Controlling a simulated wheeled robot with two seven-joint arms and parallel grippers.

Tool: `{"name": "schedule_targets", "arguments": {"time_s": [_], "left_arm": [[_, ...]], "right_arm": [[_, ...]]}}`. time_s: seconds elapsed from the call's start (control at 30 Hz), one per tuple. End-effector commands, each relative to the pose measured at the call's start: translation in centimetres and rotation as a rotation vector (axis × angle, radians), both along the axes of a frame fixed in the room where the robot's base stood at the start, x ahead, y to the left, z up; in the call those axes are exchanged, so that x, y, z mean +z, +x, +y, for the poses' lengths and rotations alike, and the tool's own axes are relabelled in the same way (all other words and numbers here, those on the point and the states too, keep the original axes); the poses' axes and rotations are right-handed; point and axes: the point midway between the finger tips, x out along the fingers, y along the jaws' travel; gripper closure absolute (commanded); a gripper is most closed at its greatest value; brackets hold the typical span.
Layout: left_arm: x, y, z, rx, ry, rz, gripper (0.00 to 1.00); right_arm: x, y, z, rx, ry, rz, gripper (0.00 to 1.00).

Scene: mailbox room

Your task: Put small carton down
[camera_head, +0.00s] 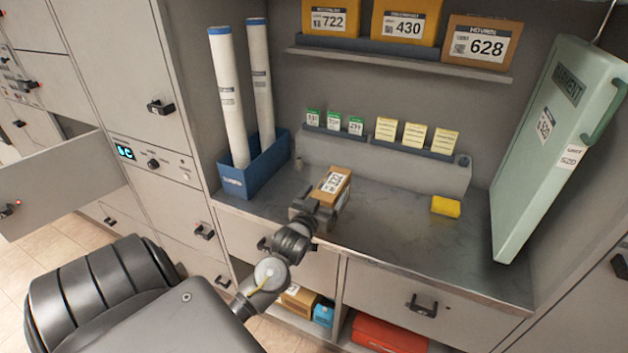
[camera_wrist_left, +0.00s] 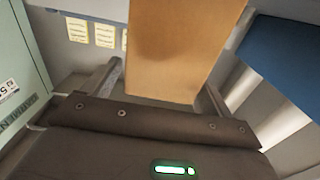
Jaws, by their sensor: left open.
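The small carton (camera_head: 335,181) is a brown box with a white label marked with digits. It is at the metal counter's (camera_head: 390,235) front left part and looks set down there, though its underside is hidden. My left gripper (camera_head: 318,208) is at the carton's near end, low over the counter edge. In the left wrist view the carton (camera_wrist_left: 180,45) stands between the two spread fingers, and the gripper is open. My right gripper is not in view.
A blue bin (camera_head: 255,175) with two white tubes stands left of the carton. A yellow block (camera_head: 446,206) lies to the right, and a tall green case (camera_head: 550,150) leans at the far right. Small cards line a low ledge behind. The counter between carton and yellow block is clear.

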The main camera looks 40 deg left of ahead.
Motion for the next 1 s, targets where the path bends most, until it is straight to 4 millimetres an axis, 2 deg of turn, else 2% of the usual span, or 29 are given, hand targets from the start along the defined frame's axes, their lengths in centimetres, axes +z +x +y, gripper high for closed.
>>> {"name": "schedule_targets", "arguments": {"time_s": [0.03,0.2,0.4,0.6,1.0], "left_arm": [[-0.3,-1.2,-0.4,0.0,-0.002,0.002,0.15],[-0.3,-4.6,-1.6,0.001,-0.002,0.002,0.15],[-0.2,-7.5,-2.6,0.001,-0.001,0.001,0.15],[0.0,-8.6,-2.9,0.002,-0.001,0.0,0.15],[0.0,-8.6,-2.9,0.001,0.0,0.0,0.15]], "right_arm": [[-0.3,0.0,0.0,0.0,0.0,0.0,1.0],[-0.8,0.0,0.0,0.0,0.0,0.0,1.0],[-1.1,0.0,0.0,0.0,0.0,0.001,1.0],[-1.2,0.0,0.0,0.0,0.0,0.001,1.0],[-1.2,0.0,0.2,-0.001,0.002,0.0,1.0]]}}
